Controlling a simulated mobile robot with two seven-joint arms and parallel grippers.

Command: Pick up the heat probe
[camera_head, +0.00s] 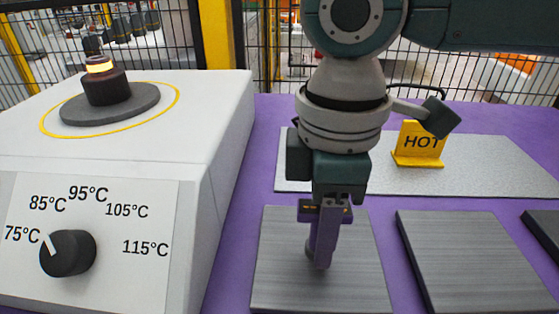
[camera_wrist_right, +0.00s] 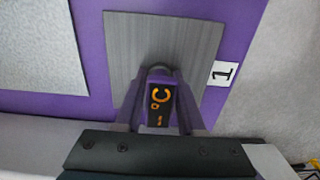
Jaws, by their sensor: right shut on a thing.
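My right gripper (camera_head: 321,262) points down over a grey metal plate (camera_head: 268,285). In the right wrist view, its purple fingers (camera_wrist_right: 160,95) are shut on the heat probe (camera_wrist_right: 159,104), a dark body with orange "°C" lettering. The probe's rounded grey end shows just beyond the fingertips, over the plate, which has a "1" label (camera_wrist_right: 223,73) beside it. I cannot tell whether the probe touches the plate. In the head view the fingers hide most of the probe. My left gripper is not in view.
A white heater unit (camera_head: 215,130) with a temperature dial (camera_head: 68,253) and a lit knob (camera_head: 105,82) stands at left. A second plate (camera_head: 470,260) lies to the right. A yellow "HOT" sign (camera_head: 418,146) stands on a pale panel (camera_head: 490,160) behind. A fence closes the back.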

